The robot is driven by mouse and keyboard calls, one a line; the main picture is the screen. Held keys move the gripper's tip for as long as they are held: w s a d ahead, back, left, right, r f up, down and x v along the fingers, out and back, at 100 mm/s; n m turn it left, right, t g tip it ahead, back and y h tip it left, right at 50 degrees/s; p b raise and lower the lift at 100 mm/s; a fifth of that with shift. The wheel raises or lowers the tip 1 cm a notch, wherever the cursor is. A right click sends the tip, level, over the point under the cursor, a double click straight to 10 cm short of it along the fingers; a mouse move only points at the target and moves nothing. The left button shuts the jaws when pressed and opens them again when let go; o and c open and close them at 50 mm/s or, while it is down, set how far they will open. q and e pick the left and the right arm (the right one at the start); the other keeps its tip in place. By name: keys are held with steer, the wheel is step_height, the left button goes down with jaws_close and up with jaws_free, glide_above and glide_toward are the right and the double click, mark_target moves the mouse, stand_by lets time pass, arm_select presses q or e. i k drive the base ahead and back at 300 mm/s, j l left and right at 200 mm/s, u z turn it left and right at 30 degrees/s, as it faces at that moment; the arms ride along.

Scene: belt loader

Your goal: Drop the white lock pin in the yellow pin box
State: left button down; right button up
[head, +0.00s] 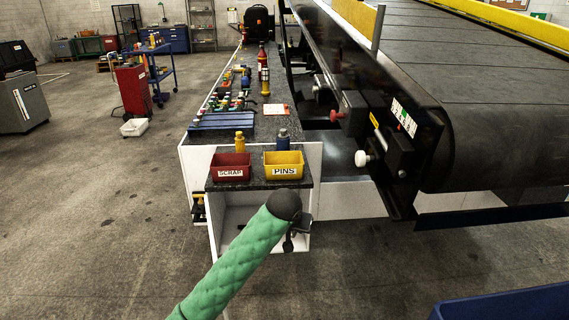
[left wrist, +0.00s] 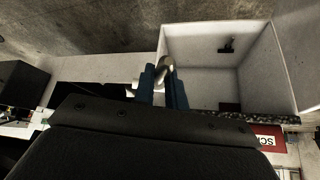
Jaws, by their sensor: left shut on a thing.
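My left gripper (left wrist: 165,78) is shut on a pale, curved, metallic-looking piece, which I take to be the white lock pin (left wrist: 164,70); its blue fingers hide much of it. In the head view my left gripper (head: 293,240) is small and dark, in front of the low white cabinet, below the bench-end shelf; the held piece cannot be made out there. The yellow pin box (head: 283,171), labelled PINS, stands on that shelf, above and beyond the gripper. My right gripper is not in view.
A red SCRAP box (head: 231,172) stands left of the yellow box. A yellow-topped bottle (head: 239,143) and a blue-grey one (head: 283,140) stand behind the boxes. The belt loader (head: 440,130) rises at right, with a white knob (head: 362,158).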

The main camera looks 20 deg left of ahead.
mark_target(274, 179)
steer(key=i+j+u, duration=0.7)
steer(key=i, duration=0.45)
steer(key=u, duration=0.05)
